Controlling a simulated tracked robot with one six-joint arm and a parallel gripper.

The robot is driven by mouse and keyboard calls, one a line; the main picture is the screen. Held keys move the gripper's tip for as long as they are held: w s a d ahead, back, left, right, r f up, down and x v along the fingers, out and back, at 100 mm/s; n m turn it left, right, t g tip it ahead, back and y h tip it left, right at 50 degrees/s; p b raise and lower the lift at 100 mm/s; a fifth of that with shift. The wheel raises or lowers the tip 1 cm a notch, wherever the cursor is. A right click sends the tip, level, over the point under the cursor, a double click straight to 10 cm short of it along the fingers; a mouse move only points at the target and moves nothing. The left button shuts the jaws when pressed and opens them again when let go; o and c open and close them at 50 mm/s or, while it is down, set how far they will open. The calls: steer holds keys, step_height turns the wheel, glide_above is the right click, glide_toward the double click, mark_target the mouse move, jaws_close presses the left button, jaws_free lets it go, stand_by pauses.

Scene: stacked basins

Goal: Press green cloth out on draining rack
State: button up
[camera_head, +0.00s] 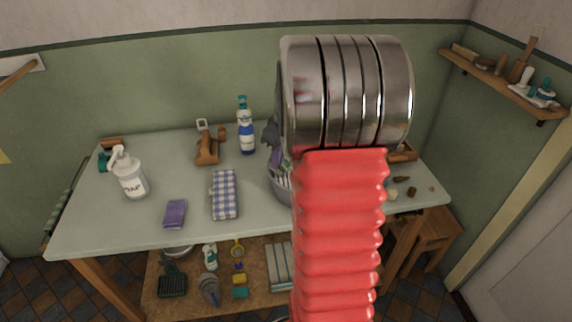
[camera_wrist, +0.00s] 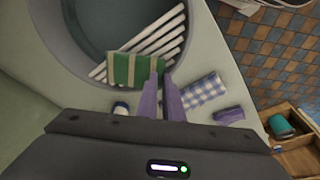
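The green cloth (camera_wrist: 123,68), with pale stripes, lies across the white slatted draining rack (camera_wrist: 160,37) in the wrist view. The rack spans part of a large grey basin (camera_wrist: 62,29). My gripper (camera_wrist: 161,76) has two purple fingers close together, their tips at the cloth's right edge. I cannot tell whether they touch or pinch it. In the head view my red arm and its metal joint hide the cloth and most of the basin (camera_head: 283,189); a dark part of my gripper shows beside the joint.
On the table (camera_head: 90,220) are a blue checked cloth (camera_head: 224,194), a purple cloth (camera_head: 175,214), a pump bottle (camera_head: 130,174), a blue-and-white bottle (camera_head: 247,132) and a wooden object (camera_head: 208,147). Small items lie at the right. The table's left front is mostly clear.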

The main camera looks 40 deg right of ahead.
steer(key=shift+s+a+f, duration=0.1)
steer(key=shift+a+f, duration=0.15)
steer(key=shift+f, duration=0.25)
steer(key=shift+s+a+f, duration=0.1)
steer(key=shift+a+f, duration=0.1)
steer(key=shift+f, duration=0.25)
jaws_close()
steer(key=shift+w+r, duration=0.1)
steer(key=shift+r, duration=0.55)
steer(key=shift+w+v, duration=0.2)
steer(key=shift+v, duration=0.65)
steer(key=shift+w+v, duration=0.15)
steer(key=shift+v, duration=0.65)
steer(key=shift+w+v, duration=0.2)
steer(key=shift+v, duration=0.65)
steer(key=shift+d+r, duration=0.1)
steer(key=shift+d, duration=0.05)
steer(key=s+a+r+t, duration=0.1)
steer(key=s+a+r, duration=0.15)
steer(key=a, duration=0.65)
steer(key=s+a+r, duration=0.2)
steer(key=a+r, duration=0.2)
steer(key=a, duration=0.5)
steer(key=s+a+m+t, duration=0.1)
steer(key=s+a+t, duration=0.1)
steer(key=s+a, duration=0.9)
steer(key=a, duration=0.3)
steer(key=shift+s+f+m, duration=0.3)
steer(key=shift+s+f, duration=0.05)
